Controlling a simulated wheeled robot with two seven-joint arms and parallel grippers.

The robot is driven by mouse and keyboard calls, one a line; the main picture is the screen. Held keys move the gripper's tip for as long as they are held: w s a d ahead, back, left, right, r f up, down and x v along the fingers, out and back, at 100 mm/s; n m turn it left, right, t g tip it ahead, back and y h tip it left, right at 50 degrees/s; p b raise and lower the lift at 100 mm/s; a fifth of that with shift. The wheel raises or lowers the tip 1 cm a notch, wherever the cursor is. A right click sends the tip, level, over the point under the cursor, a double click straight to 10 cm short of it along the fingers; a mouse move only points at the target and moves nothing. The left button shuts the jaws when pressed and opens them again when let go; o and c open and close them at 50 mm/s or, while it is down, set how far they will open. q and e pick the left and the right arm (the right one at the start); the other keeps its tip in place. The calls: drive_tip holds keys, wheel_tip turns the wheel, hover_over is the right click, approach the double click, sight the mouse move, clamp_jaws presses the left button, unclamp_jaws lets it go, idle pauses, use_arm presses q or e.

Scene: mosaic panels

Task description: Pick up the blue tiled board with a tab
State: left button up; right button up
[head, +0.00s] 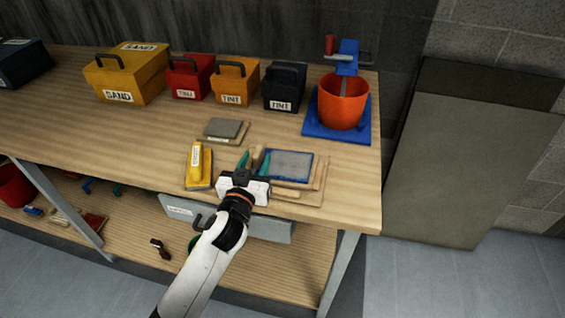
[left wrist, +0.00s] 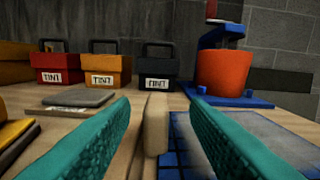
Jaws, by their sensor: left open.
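The blue tiled board (head: 291,165) lies near the table's front edge, on a stack of tan boards. Its rim is blue and most of its top looks grey. In the left wrist view its blue tiles (left wrist: 183,150) show at the bottom, partly behind the right finger. A tan upright tab (left wrist: 155,124) stands at the board's left edge. My left gripper (head: 253,159) is open, with its teal fingers on either side of the tab. In the left wrist view a gap shows between the tab and each finger (left wrist: 158,108). My right gripper is not in view.
A yellow tool (head: 199,166) lies close left of my gripper. A grey-topped panel (head: 222,128) lies behind it. Red, orange and black TINT boxes (head: 284,87) and an orange bucket (head: 342,103) on a blue stand are at the back. Bare table lies at left.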

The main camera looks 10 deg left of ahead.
sight(261, 145)
use_arm(q)
drive_tip(key=w+p, duration=0.1)
drive_tip(key=w, duration=0.4)
drive_tip(key=shift+a, duration=0.1)
drive_tip(key=shift+r, duration=0.1)
clamp_jaws()
